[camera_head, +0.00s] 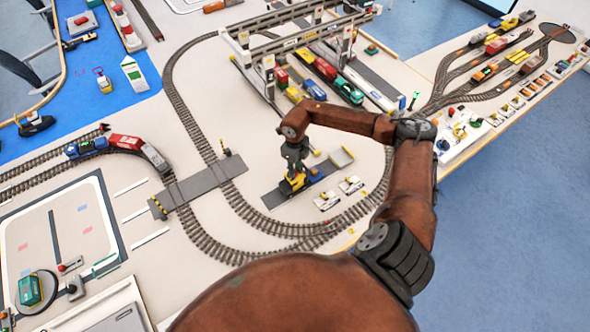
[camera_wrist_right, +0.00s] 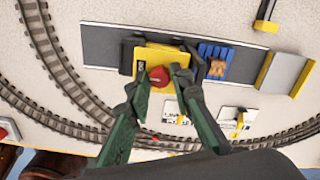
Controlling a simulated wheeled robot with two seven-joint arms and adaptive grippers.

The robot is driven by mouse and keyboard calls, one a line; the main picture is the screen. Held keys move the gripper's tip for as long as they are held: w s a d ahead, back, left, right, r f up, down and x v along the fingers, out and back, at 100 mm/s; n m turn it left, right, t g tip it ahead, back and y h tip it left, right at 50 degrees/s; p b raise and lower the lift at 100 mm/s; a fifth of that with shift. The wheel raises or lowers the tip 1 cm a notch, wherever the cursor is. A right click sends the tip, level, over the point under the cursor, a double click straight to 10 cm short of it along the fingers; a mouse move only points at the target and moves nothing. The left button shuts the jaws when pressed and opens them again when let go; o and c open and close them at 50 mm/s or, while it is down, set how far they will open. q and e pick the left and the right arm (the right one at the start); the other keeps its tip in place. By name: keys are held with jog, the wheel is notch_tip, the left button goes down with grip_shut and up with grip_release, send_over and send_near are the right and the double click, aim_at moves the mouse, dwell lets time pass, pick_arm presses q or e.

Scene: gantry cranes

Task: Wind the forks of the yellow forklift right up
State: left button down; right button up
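The yellow forklift (camera_head: 288,187) stands on a dark grey strip inside the track loop. In the right wrist view the forklift (camera_wrist_right: 150,57) has a red knob (camera_wrist_right: 160,76) on its near side and dark parts at both ends. A blue pallet with a brown load (camera_wrist_right: 216,62) is beside its right end; the forks and their height cannot be made out. My right gripper (camera_head: 294,168) points down over the forklift. In the wrist view the right gripper (camera_wrist_right: 160,74) has one finger on each side of the red knob; contact is unclear. My left gripper is not in view.
A grey and yellow ramp-like piece (camera_head: 341,157) stands at the strip's right end. Small white panels (camera_head: 327,200) lie just in front of the strip. Curved track (camera_head: 270,228) runs around this area. A gantry crane (camera_head: 268,75) stands behind, over coloured wagons.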

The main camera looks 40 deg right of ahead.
grip_shut()
